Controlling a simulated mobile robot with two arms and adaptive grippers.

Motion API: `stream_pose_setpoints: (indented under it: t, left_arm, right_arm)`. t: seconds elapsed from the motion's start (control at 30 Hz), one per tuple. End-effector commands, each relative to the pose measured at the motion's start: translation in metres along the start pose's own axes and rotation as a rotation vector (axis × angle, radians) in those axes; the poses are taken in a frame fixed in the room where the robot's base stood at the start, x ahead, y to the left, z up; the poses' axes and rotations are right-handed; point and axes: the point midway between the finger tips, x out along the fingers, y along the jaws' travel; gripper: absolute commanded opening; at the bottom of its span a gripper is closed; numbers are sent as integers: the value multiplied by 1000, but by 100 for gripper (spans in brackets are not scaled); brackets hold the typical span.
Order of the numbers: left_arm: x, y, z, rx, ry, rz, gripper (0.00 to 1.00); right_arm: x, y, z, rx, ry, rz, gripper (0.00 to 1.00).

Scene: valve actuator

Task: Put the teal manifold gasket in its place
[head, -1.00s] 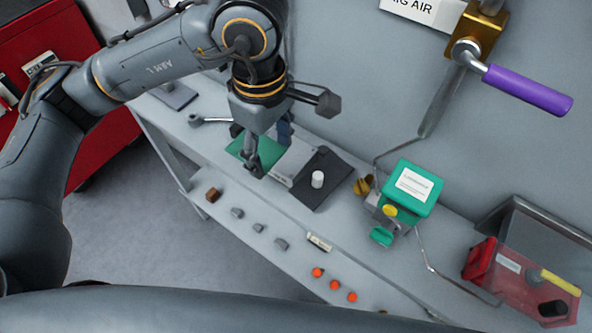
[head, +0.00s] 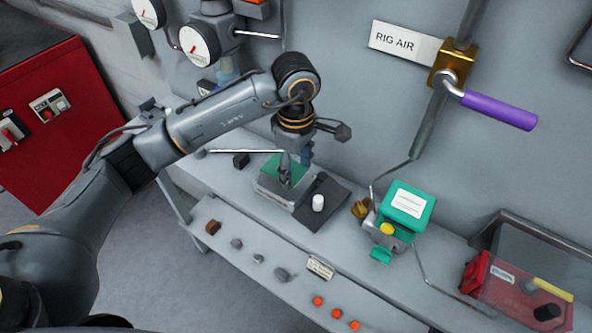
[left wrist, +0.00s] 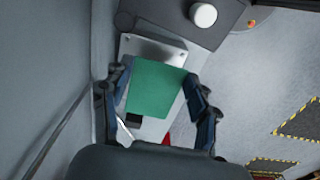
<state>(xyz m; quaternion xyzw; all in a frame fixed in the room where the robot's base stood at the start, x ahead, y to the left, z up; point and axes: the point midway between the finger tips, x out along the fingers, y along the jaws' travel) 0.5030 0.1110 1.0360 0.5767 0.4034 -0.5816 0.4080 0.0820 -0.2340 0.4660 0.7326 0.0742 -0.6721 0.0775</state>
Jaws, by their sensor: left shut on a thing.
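The teal manifold gasket (head: 272,166) is a flat green square. It also shows in the left wrist view (left wrist: 155,92), between the two fingers of my left gripper (left wrist: 157,74). My left gripper (head: 287,178) is shut on the gasket and holds it over a light metal plate (head: 270,190). In the left wrist view the plate (left wrist: 150,48) shows beyond and beside the gasket, which covers much of it. Whether the gasket touches the plate I cannot tell. My right gripper is not in view.
Beside the plate is a dark block (head: 330,212) with a white knob (head: 318,202). A green-topped actuator (head: 407,204) stands right on the bench. A purple-handled valve (head: 498,110) is on the wall. Small parts (head: 259,258) and orange buttons (head: 336,313) line the lower shelf.

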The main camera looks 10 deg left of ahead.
Motion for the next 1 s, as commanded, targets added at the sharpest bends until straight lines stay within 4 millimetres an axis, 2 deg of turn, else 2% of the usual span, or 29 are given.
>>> stream_pose_setpoints:
  t: [0.13,0.4,0.53,0.83,0.87,0.97,1.0]
  left_arm:
    - [8,6,-4,-1,-2,-1,29]
    - [39,10,-8,0,-2,-2,29]
    - [46,11,-9,1,-1,2,29]
    - [50,11,-9,1,0,2,29]
    - [50,11,-9,1,0,2,61]
    - [49,11,-9,1,-1,2,82]
    - [49,10,-9,1,-1,2,82]
  right_arm:
    - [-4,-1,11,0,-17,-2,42]
    - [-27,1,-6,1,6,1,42]
    - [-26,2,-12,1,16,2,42]
    - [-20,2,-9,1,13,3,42]
    - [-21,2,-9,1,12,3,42]
    - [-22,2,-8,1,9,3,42]
    - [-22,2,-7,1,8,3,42]
